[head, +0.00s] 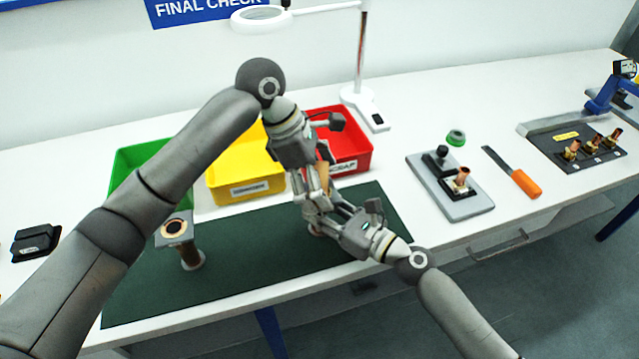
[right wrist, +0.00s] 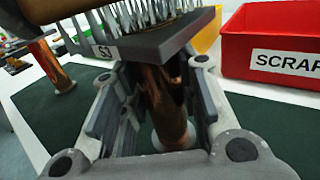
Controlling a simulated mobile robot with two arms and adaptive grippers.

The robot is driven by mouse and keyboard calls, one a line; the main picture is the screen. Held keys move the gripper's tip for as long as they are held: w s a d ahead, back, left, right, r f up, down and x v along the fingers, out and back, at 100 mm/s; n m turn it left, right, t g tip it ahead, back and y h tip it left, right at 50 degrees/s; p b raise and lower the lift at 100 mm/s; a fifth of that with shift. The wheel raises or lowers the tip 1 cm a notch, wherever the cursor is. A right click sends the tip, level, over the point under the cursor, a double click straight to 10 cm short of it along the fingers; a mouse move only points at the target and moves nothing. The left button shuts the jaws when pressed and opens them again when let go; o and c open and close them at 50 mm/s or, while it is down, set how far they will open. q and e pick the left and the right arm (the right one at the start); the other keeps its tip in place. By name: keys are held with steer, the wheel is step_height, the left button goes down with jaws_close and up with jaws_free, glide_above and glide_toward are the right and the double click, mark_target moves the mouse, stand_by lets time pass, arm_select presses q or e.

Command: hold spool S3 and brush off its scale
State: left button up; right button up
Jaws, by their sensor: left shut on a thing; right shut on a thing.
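Spool S3 is a copper tube (right wrist: 166,105) with a dark square flange (right wrist: 150,45) labelled S3 on top. It stands upright between the fingers of my right gripper (right wrist: 155,120), which is shut around the tube. In the head view my right gripper (head: 318,212) and the left one hide most of the spool. My left gripper (head: 312,190) is shut on a brush, which shows brown between the arms in the head view (head: 323,172). In the right wrist view the brush's pale bristles (right wrist: 130,18) come down at the flange's top face; contact is hard to tell. No scale can be made out.
Another spool (head: 190,252) stands on the green mat (head: 250,275) at the left. Green (head: 125,172), yellow (head: 225,194) and red (head: 358,160) bins stand behind. A fixture plate (head: 465,208), an orange-handled file (head: 524,183) and a lamp base (head: 366,110) are to the right.

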arm_select(q)
steer(key=shift+w, duration=1.15)
steer(key=shift+s, duration=1.8)
steer(key=shift+w+d, duration=0.1)
steer(key=shift+w, duration=1.75)
steer(key=shift+r, duration=0.1)
steer(key=shift+r, duration=3.45)
arm_select(e)
steer(key=o, duration=1.2)
